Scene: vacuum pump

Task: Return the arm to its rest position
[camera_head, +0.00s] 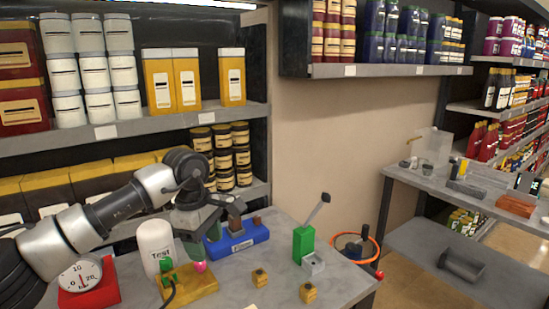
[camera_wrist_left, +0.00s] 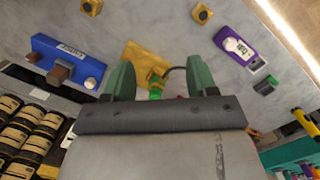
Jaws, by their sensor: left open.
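My left arm comes in from the left in the head view, bent over the grey workbench (camera_head: 235,286). Its gripper (camera_head: 205,243) points down above the bench, behind a yellow base (camera_head: 202,284) with green fittings and a pink knob. In the left wrist view, the two green fingers (camera_wrist_left: 160,78) are spread apart. The yellow base (camera_wrist_left: 141,56) and a green fitting (camera_wrist_left: 156,88) show between and beyond them. I see nothing held, and I cannot tell whether a finger touches the fitting. My right gripper is in neither view.
A white "Test" cylinder (camera_head: 156,246), a red-based gauge (camera_head: 90,287) and a blue holder (camera_head: 240,238) stand close around the gripper. A green lever box (camera_head: 303,243) and small yellow blocks (camera_head: 260,278) lie to the right. Loaded shelves (camera_head: 150,122) rise behind my arm.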

